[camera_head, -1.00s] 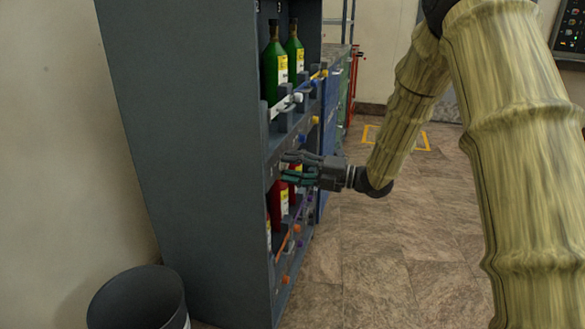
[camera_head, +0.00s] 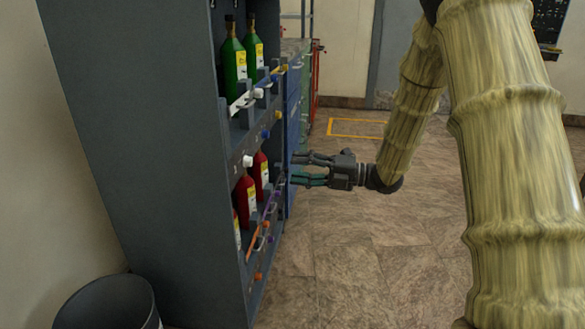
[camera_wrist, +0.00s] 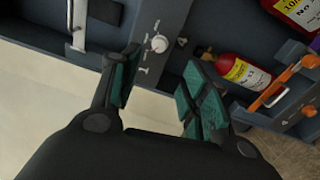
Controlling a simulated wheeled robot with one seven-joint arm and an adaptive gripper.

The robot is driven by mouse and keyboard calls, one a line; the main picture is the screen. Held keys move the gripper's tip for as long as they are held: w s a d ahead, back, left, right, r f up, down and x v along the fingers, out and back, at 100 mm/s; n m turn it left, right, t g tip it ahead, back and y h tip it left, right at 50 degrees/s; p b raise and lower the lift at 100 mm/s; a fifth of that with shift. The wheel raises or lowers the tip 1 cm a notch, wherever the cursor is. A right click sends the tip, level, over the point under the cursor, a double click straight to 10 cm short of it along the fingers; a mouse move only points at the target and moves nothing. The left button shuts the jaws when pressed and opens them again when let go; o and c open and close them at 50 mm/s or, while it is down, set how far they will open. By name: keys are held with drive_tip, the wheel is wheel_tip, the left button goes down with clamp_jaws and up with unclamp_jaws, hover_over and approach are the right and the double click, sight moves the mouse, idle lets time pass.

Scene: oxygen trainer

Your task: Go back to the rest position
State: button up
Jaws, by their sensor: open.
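My gripper (camera_head: 309,169) is open and empty, with green-padded fingers, just to the right of the dark grey cabinet (camera_head: 135,150) in the head view. In the wrist view its open fingers (camera_wrist: 160,92) point at the cabinet front. A white knob (camera_wrist: 159,44) on the cabinet panel shows between and beyond the fingertips, apart from them. The same panel has a white knob in the head view (camera_head: 247,161). My arm runs from the gripper to the upper right of the head view.
Green bottles (camera_head: 234,62) stand on the upper shelf and red bottles (camera_head: 245,198) on the lower one, behind coloured levers. A dark bin (camera_head: 108,303) stands at the lower left. Blue cabinets (camera_head: 292,110) lie beyond. The tiled floor (camera_head: 370,270) to the right is clear.

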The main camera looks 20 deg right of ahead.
idle(0.4)
drive_tip(key=a+f+m+t+h, duration=0.1)
drive_tip(key=a+f+m+h, duration=0.15)
drive_tip(key=f+m, duration=0.45)
drive_tip(key=a+f+m+t+h, duration=0.1)
drive_tip(key=a+f+m+h, duration=0.15)
drive_tip(key=f, duration=0.75)
drive_tip(key=s+a+f+m+g+h, duration=0.1)
drive_tip(key=s+f+m+h, duration=0.3)
drive_tip(key=f, duration=0.5)
drive_tip(key=s+a+f+m+g+h, duration=0.1)
drive_tip(key=s+f+m, duration=0.3)
drive_tip(key=f+m, duration=0.3)
drive_tip(key=s+a+f+m+g+h, duration=0.1)
drive_tip(key=s+f+m+g+h, duration=0.15)
drive_tip(key=s+f, duration=0.6)
drive_tip(key=s+a+f+m+g+h, duration=0.1)
drive_tip(key=s+f+m+g, duration=0.25)
drive_tip(key=s, duration=1.05)
drive_tip(key=s+a+f+m+g+h, duration=0.15)
drive_tip(key=s+f+m+g, duration=0.35)
drive_tip(key=s, duration=0.7)
wheel_tip(320, 180, up, 38)
drive_tip(key=t+p, duration=0.1)
drive_tip(key=p, duration=3.7)
drive_tip(key=shift+w+d+f+n, duration=0.15)
drive_tip(key=shift+w+f+n, duration=0.1)
drive_tip(key=shift+w+n, duration=0.1)
